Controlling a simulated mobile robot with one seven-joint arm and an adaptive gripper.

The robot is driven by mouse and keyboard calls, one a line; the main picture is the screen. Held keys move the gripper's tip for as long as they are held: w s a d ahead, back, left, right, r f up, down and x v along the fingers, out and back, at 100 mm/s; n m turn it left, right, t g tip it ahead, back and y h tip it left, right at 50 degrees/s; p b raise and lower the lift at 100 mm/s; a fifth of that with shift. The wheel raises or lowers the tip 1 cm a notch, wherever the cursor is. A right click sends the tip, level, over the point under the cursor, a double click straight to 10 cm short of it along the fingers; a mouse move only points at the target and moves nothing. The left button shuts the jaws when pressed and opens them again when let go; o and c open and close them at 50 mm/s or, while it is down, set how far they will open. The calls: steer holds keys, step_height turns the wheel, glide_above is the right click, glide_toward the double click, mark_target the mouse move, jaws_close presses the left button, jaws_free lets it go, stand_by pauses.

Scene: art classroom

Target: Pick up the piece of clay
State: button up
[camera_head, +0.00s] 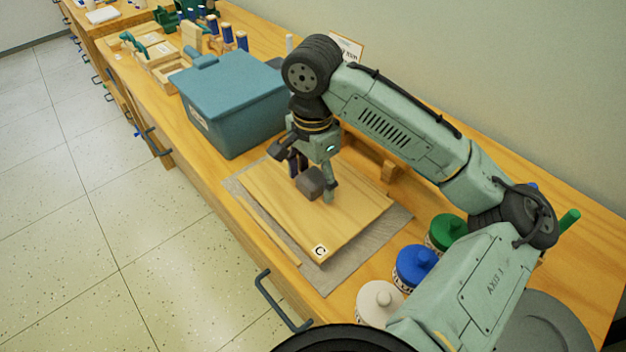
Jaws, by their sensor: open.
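The piece of clay (310,183) looks like a small grey-brown block. It is on or just above a light wooden board (345,228) marked "C", which lies on a grey mat on the bench. My gripper (314,178) points down over the board with its fingers around or right beside the clay. The gripper is open. One finger shows to the right of the clay; the other is dark and partly hidden behind it. I cannot tell whether the fingers touch the clay.
A lidded blue-grey bin (236,105) stands just left of and behind the board. Jars with white (379,300), blue (414,263) and green (447,231) lids stand to the right, near my arm. Wooden trays and blue-topped bottles fill the far bench. The wall runs along the back.

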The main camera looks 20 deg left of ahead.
steer(key=c, duration=1.4)
